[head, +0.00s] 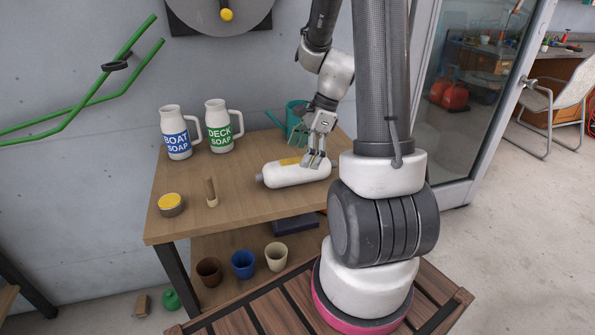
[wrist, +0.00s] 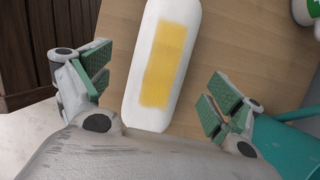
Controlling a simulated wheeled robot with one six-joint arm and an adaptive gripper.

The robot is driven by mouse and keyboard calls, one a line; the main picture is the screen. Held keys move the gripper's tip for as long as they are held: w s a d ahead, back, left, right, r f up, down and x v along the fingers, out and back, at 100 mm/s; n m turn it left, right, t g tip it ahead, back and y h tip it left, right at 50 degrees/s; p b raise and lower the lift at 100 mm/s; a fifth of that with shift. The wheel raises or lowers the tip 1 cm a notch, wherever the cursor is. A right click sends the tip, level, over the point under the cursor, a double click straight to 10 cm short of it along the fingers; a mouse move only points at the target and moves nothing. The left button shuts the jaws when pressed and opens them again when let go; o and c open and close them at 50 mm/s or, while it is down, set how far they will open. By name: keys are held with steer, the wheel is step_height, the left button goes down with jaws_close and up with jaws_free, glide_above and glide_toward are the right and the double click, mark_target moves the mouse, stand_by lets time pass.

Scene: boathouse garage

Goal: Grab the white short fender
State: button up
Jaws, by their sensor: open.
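The white short fender (head: 283,176) lies on its side on the wooden table, with a yellow patch on its upper face and a small nub at its left end. In the wrist view the fender (wrist: 138,105) runs up the middle of the picture, between the fingers. My gripper (head: 315,162) is over the fender's right end, pointing down. In the wrist view my gripper (wrist: 160,82) is open, with one green-padded finger on each side of the fender and a gap to both. I cannot tell how far the fingertips are above the table.
A teal watering can (head: 293,113) stands close behind my gripper; it also shows by the right finger (wrist: 288,145). The boat soap jug (head: 176,133) and deck soap jug (head: 219,126) stand at the back left. A yellow-topped tin (head: 171,205) and wooden-handled brush (head: 211,193) are at the front left.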

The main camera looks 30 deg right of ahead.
mark_target(293, 172)
steer(key=x, duration=0.6)
steer(key=shift+w+a+f, duration=0.15)
steer(key=shift+a+f, duration=0.1)
steer(key=shift+a, duration=0.15)
steer(key=shift+c, duration=0.4)
steer(key=c, duration=1.2)
